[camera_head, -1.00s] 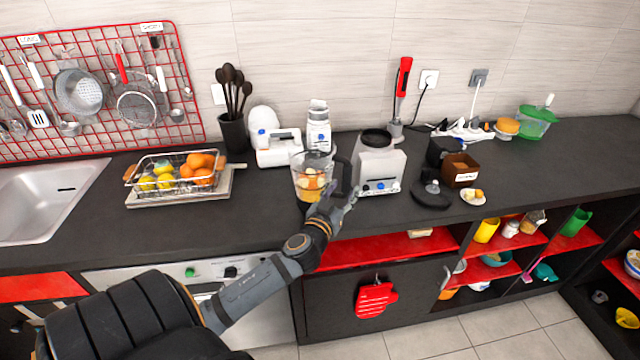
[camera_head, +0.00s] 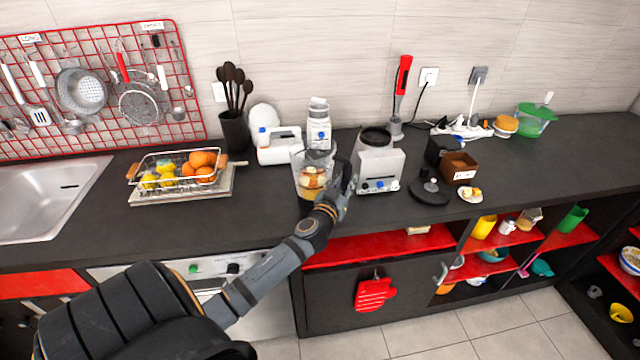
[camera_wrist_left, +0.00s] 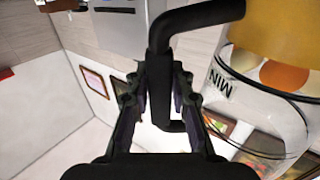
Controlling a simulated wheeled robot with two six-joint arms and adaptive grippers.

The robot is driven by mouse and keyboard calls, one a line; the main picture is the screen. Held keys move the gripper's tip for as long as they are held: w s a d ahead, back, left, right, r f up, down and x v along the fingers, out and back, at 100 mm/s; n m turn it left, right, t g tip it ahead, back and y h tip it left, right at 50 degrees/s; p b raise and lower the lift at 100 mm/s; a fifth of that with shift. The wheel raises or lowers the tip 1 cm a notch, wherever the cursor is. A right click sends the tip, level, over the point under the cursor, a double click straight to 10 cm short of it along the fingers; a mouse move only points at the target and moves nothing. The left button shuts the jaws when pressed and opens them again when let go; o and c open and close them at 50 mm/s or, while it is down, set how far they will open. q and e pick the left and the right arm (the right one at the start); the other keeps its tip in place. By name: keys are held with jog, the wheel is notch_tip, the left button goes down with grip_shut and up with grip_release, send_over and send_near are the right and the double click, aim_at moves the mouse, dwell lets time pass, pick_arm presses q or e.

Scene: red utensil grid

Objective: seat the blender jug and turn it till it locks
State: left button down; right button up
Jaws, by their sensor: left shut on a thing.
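The blender jug (camera_head: 312,174) is clear, with fruit pieces inside and a dark handle. It is in front of the white bottle-shaped appliance; whether its bottom touches the counter I cannot tell. My left gripper (camera_head: 344,182) is shut on the dark handle at the jug's right side. In the left wrist view my left gripper (camera_wrist_left: 157,108) has its fingers around the dark handle (camera_wrist_left: 160,75), with the jug (camera_wrist_left: 268,105) on the right. A white and grey appliance (camera_head: 380,170) with a front dial and dark top ring, possibly the blender base, stands right of the jug.
The counter (camera_head: 240,215) is clear left of the jug. A fruit basket (camera_head: 180,172) stands further left. A black round lid-like piece (camera_head: 430,190) and a brown box (camera_head: 460,168) lie to the right. A white bottle-shaped appliance (camera_head: 318,125) stands behind the jug.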

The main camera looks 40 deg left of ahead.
pick_arm(q)
jog(key=shift+r, duration=0.1)
dwell(0.4)
jog(key=shift+r, duration=0.15)
